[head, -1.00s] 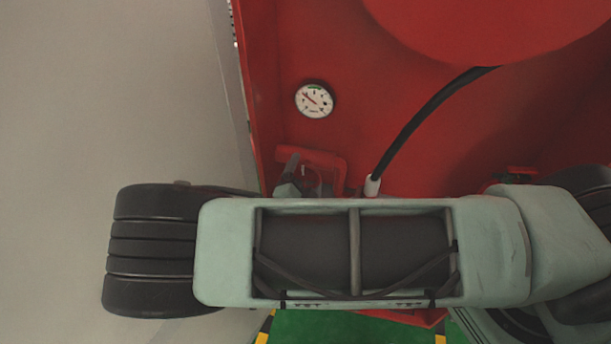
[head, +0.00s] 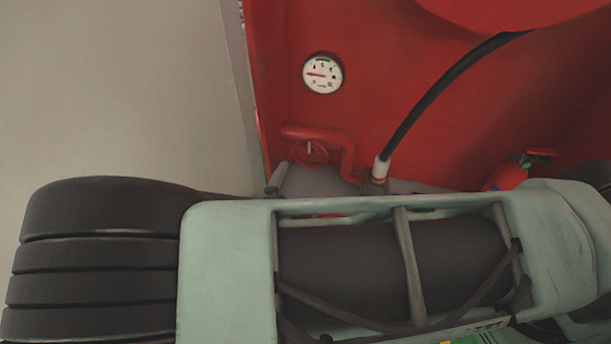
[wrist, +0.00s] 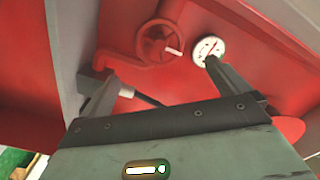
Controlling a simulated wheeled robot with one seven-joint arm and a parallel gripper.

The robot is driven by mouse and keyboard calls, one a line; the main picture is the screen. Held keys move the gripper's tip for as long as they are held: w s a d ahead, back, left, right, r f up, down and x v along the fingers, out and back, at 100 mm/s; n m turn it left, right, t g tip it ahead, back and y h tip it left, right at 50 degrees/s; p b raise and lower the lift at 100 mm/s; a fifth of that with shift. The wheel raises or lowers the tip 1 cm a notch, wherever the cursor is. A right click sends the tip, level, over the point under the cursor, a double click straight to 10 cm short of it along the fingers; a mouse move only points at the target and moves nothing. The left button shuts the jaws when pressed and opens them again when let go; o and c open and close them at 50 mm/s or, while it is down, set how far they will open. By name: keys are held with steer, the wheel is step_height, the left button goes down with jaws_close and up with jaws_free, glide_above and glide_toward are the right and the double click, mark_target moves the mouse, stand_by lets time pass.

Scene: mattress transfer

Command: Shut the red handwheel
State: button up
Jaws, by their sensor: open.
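The red handwheel (head: 310,153) sits on a red pipe low on the red cabinet's back wall in the head view, with a pale mark at its hub. It also shows in the wrist view (wrist: 158,41), above and beyond the fingertips. My gripper (wrist: 158,72) is open, its two grey fingers spread apart with nothing between them. The handwheel lies ahead of the gap, apart from both fingers as far as I can see. In the head view my arm hides most of the gripper; a grey piece shows just below left of the handwheel.
A round white gauge (head: 323,73) is above the handwheel. A black hose (head: 440,98) runs down to a white fitting (head: 381,167) at the right of the pipe. A red extinguisher-like bottle (head: 505,177) stands further right. The grey wall (head: 110,90) is at left.

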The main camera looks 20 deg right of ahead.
steer(key=b+v, duration=0.1)
steer(key=v, duration=0.5)
stand_by(0.4)
steer(key=s+d+r+m+g+y+b, duration=0.1)
steer(key=s+d+r+m+g, duration=0.2)
steer(key=m+g, duration=0.6)
steer(key=s+d+r+m+g+b, duration=0.1)
steer(key=s+d+m+g, duration=0.3)
steer(key=m, duration=0.9)
steer(key=s+a+r+m+y, duration=0.1)
steer(key=r+m+y, duration=0.2)
steer(key=m, duration=0.5)
steer(key=s+a+r+m+g+y+b, duration=0.1)
steer(key=s+r+m+y, duration=0.1)
steer(key=m, duration=0.6)
steer(key=s+a+r+m+y, duration=0.1)
steer(key=r+m+y, duration=0.3)
steer(key=m, duration=0.4)
steer(key=shift+s+r+g+y, duration=0.3)
steer(key=shift+s+r+y, duration=0.1)
steer(key=shift+s+y, duration=0.2)
steer(key=shift+a, duration=0.15)
